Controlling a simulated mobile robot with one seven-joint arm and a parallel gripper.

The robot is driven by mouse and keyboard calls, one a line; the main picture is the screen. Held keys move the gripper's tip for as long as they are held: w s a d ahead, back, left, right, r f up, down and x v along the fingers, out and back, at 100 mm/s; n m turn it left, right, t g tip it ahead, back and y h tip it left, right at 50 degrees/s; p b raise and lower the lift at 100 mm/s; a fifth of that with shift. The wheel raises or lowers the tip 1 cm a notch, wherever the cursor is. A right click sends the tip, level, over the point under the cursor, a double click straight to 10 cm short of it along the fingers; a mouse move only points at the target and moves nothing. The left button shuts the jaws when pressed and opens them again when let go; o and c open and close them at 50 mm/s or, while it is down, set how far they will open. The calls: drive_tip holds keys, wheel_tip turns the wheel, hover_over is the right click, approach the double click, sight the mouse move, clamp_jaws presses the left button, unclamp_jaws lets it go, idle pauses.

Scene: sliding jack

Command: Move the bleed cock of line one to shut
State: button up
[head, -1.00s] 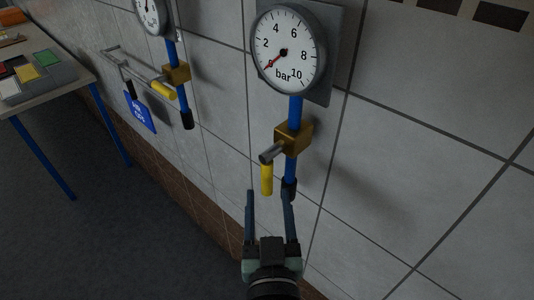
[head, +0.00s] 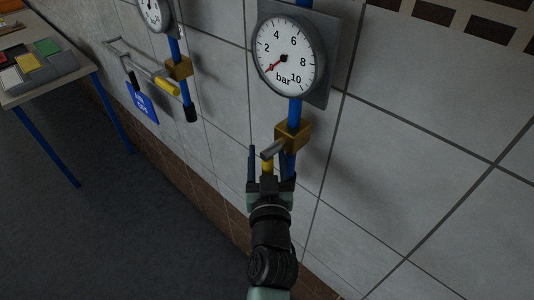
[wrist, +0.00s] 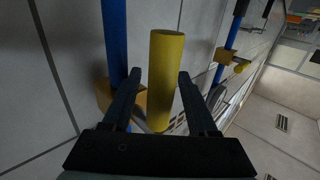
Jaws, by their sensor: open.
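The near bleed cock is a brass block (head: 292,135) on a blue pipe, with a grey stem and a yellow handle (head: 267,166) hanging down. My gripper (head: 269,158) is below the stem, with its open fingers on either side of the yellow handle. In the wrist view the yellow handle (wrist: 166,75) stands between the two fingers (wrist: 160,77), with a visible gap at least on the right; contact on the left is unclear. A second cock (head: 179,68) with a yellow handle is farther left. I cannot read any line number.
A round bar gauge (head: 289,53) sits above the near cock, its needle at the low end. A blue sign (head: 142,103) and a grey rail are on the wall at left. A table (head: 60,75) with coloured blocks stands at far left. The tiled wall is close behind.

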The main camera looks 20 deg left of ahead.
clamp_jaws()
idle(1.3)
